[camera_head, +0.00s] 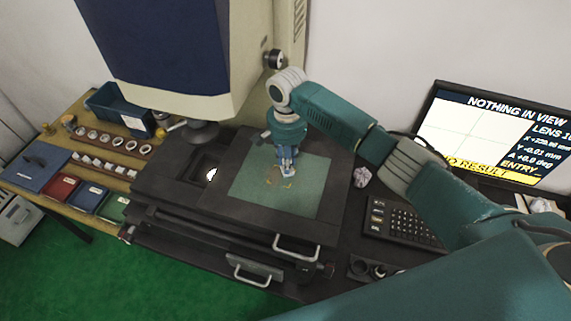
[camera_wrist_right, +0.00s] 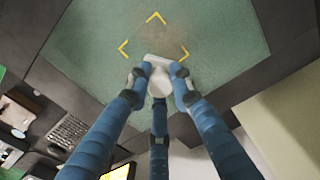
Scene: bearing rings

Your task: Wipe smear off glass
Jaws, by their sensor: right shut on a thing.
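The glass (camera_head: 255,190) is a greenish pane set in the dark stage of the measuring machine. Yellow corner marks lie on it, and a faint brownish smear (camera_head: 273,176) shows there. The smear also shows between the marks in the right wrist view (camera_wrist_right: 158,38). My right gripper (camera_head: 287,168) is over the glass, pointing down, beside the marks. Its fingers (camera_wrist_right: 160,82) are shut on a white wad, likely a cloth (camera_wrist_right: 158,78), at the near edge of the marks. Whether the cloth touches the glass is hard to tell. My left gripper is out of view.
The machine's tall head (camera_head: 170,50) overhangs the stage's left part. A monitor (camera_head: 495,135) reads "NOTHING IN VIEW". Bins (camera_head: 88,197) and ring racks stand left.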

